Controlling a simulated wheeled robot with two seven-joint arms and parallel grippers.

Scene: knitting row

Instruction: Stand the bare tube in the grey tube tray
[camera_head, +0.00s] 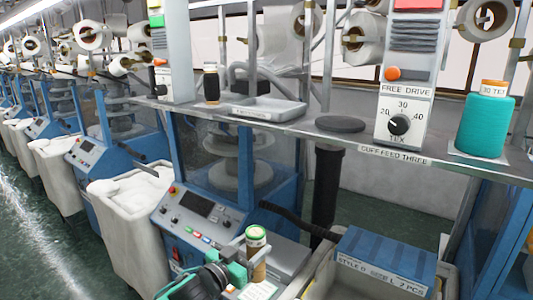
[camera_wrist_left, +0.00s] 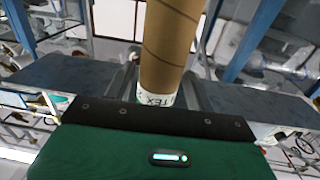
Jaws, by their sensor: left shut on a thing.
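The bare tube (camera_head: 258,268) is brown cardboard with a green and white top end. It stands roughly upright in my left gripper (camera_head: 246,266), low in the middle of the head view. In the left wrist view the tube (camera_wrist_left: 168,45) runs between the two fingers of the left gripper (camera_wrist_left: 160,88), its white printed end close to the palm. The left gripper is shut on it. A grey tray (camera_head: 290,114) with a front label lies on the shelf, above and beyond the gripper. My right gripper is not in view.
On the shelf (camera_head: 350,145) stand a dark spool (camera_head: 211,84), a round black disc (camera_head: 340,124), a white dial box (camera_head: 401,75) and a teal yarn cone (camera_head: 484,125). Below are a blue machine panel (camera_head: 196,212), a black lever (camera_head: 300,222) and a blue labelled box (camera_head: 388,260).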

